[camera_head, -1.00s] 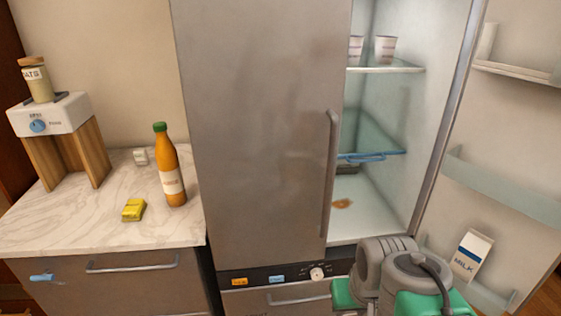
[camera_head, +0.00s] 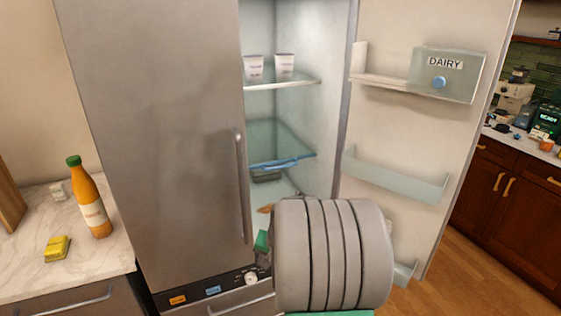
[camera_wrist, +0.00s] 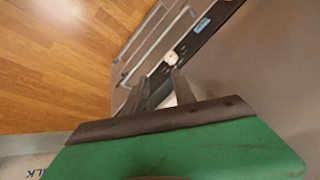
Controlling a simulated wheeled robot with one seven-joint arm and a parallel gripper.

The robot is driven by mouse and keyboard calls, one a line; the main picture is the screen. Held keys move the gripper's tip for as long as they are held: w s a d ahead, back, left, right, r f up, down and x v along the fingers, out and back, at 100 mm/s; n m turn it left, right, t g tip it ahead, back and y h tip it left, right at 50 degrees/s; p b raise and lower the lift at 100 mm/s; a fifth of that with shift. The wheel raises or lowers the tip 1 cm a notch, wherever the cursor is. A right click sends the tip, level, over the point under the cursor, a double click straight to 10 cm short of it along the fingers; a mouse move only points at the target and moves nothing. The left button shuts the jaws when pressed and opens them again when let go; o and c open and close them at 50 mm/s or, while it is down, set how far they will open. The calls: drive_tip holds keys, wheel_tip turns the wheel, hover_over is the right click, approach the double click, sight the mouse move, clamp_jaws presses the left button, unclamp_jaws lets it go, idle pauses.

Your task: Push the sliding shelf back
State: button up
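The sliding shelf (camera_head: 280,143) is the middle glass shelf inside the open fridge, with a blue rail (camera_head: 283,162) along its front edge. In the head view its front edge sits farther forward than the upper shelf's and slants toward the right. My gripper (camera_wrist: 160,88) shows in the wrist view with two dark fingers apart and nothing held between them. It is near the lower front of the fridge, apart from the shelf. In the head view my grey arm link hides most of the gripper, and the wrist view does not show the shelf.
Two white cups (camera_head: 269,67) stand on the upper shelf (camera_head: 290,81). A dark container (camera_head: 266,177) and an orange-brown patch lie below the sliding shelf. The fridge door (camera_head: 408,150) stands open at the right, with bins. The closed door (camera_head: 155,140) bounds the opening at left.

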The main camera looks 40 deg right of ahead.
drive_tip(key=w+d+r+m+t, duration=0.3)
drive_tip(key=w+d+t, duration=0.1)
drive_tip(key=w+d, duration=0.45)
drive_tip(key=m+t+h+p, duration=0.2)
drive_tip(key=m+t+h, duration=0.2)
drive_tip(key=m+t, duration=0.35)
approach(283, 166)
drive_tip(key=w, duration=0.3)
drive_tip(key=shift+m+g, duration=0.25)
drive_tip(key=shift+g, duration=0.1)
drive_tip(key=x, duration=0.2)
drive_tip(key=p+x, duration=0.1)
drive_tip(key=x, duration=0.1)
drive_tip(key=d+x, duration=0.1)
drive_tip(key=x, duration=0.1)
drive_tip(key=shift+w+p, duration=0.15)
drive_tip(key=shift+p, duration=0.2)
drive_tip(key=shift+w+d+f, duration=0.15)
drive_tip(key=shift+w+f, duration=0.1)
drive_tip(key=shift+w, duration=0.35)
drive_tip(key=shift+c, duration=0.3)
drive_tip(key=shift+s+f, duration=0.1)
clamp_jaws()
